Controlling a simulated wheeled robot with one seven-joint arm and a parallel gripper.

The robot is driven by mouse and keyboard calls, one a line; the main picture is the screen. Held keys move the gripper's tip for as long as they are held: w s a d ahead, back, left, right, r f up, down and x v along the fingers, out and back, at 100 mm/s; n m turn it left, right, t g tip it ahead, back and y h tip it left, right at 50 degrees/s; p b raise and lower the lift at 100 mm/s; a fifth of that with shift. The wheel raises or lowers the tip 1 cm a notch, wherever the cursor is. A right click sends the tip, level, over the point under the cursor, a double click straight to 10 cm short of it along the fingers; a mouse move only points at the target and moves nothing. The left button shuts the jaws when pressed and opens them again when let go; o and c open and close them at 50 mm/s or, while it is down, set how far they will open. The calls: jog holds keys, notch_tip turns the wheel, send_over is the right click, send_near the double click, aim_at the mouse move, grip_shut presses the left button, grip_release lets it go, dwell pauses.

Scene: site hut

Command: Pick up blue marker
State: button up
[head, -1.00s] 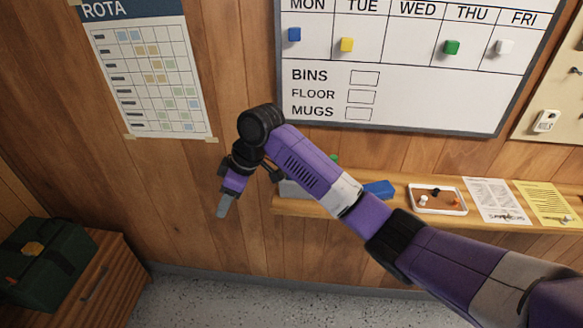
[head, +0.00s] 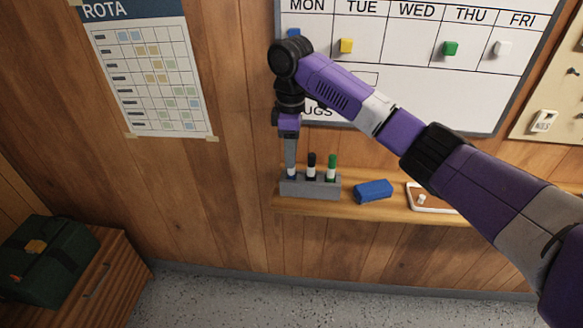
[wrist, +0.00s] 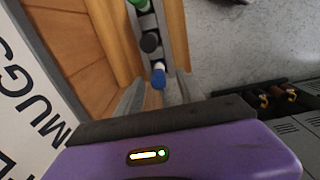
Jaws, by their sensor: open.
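The blue marker (wrist: 158,77) stands upright in the end slot of a grey holder (head: 309,187) on the wall shelf. In the head view it is mostly hidden behind my gripper (head: 291,172), with a little blue and white showing low down. My gripper points down over that left end of the holder. In the wrist view the open fingers (wrist: 156,95) lie on either side of the blue marker's top, with nothing held. A black marker (head: 311,167) and a green marker (head: 332,168) stand to its right in the same holder.
A blue eraser (head: 373,190) and a white-rimmed tray (head: 414,203) lie farther right on the wooden shelf (head: 352,210). The whiteboard (head: 447,95) hangs above. A green bag (head: 45,265) sits on a cabinet at lower left.

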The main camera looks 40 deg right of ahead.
aim_at(291, 171)
jog(key=shift+d+f+p, duration=0.1)
jog(key=shift+f+p, duration=0.4)
jog(key=shift+f, duration=1.8)
grip_shut()
